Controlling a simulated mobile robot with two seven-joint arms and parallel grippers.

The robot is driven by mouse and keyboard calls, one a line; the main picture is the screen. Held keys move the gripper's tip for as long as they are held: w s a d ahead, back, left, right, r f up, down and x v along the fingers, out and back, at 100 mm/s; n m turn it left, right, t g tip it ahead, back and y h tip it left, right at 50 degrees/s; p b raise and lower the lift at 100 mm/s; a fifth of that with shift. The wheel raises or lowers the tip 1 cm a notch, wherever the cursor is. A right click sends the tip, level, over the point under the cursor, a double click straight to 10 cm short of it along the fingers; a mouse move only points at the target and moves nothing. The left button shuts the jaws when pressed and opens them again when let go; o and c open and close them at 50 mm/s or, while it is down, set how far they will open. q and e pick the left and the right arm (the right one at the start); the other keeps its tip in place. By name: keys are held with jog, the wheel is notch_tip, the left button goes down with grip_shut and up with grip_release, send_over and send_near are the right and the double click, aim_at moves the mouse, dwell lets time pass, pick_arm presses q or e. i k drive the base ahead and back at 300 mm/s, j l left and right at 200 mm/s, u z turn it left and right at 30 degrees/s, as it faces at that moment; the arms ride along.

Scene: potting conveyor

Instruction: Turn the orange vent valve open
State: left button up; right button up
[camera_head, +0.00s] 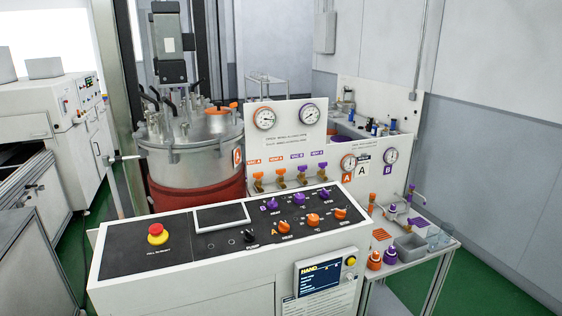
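Neither of my grippers shows in the head view. On the white gauge panel, a row of brass valves stands under small orange and purple labels too small to read surely. Two have orange handles: the left orange valve (258,178) and the right orange valve (281,174). To their right are two purple-handled valves (312,170). Another orange handle (233,105) sits on the lid of the steel tank (190,160). I cannot tell from the labels which orange one is the vent valve, nor whether it is open.
A control console (160,272) with a red emergency button (158,234) and orange and purple knobs stands in front of the valves. A side table (440,246) at right holds orange and purple bottles and a grey bin (409,247). Green floor shows at both sides.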

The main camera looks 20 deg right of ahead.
aim_at(281, 171)
jog(key=l+u, duration=0.25)
jog(key=u, duration=0.2)
jog(key=l+u, duration=0.25)
jog(key=u, duration=0.15)
jog(key=l+u, duration=0.25)
jog(key=u, duration=0.2)
jog(key=k+l+u, duration=0.15)
jog(key=l, duration=0.2)
jog(key=k+l+u, duration=0.15)
jog(key=l, duration=0.2)
jog(key=k+l+u, duration=0.1)
jog(key=l, duration=0.25)
